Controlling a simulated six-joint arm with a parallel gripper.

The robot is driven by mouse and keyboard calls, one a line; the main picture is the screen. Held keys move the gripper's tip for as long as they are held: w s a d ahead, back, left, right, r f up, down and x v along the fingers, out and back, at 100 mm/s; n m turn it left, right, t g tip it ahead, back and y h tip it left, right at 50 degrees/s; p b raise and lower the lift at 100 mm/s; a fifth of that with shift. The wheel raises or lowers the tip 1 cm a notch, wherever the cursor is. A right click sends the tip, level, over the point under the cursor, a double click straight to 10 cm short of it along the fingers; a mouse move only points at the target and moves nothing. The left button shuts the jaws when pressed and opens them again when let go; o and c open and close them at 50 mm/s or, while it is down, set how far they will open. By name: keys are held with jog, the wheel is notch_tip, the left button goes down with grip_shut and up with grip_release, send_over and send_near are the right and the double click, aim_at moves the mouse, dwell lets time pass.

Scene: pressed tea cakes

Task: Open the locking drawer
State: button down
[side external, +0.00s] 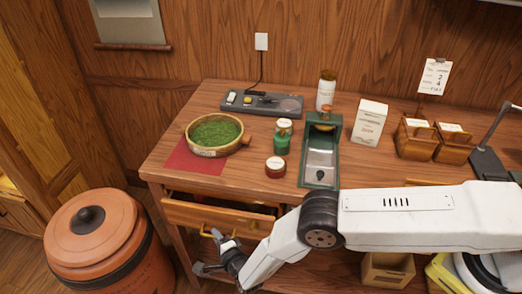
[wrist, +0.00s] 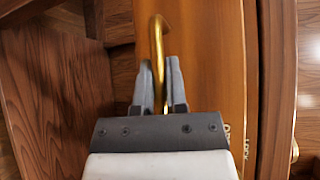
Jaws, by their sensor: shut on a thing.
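The wooden drawer (side external: 190,212) stands partly pulled out at the left front of the table, with a dark gap behind its front. In the wrist view its front (wrist: 205,45) carries a brass handle (wrist: 156,32) and small lettering that seems to read OPEN and LOCK. My gripper (wrist: 158,68) is shut on the brass handle, one finger on each side of it.
A large clay pot (side external: 95,235) stands on the floor left of the drawer.

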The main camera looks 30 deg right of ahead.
jog(key=s+a, duration=1.1)
jog(key=shift+s+a, duration=0.4)
jog(key=c, duration=0.7)
grip_release()
jog(key=shift+o, duration=0.2)
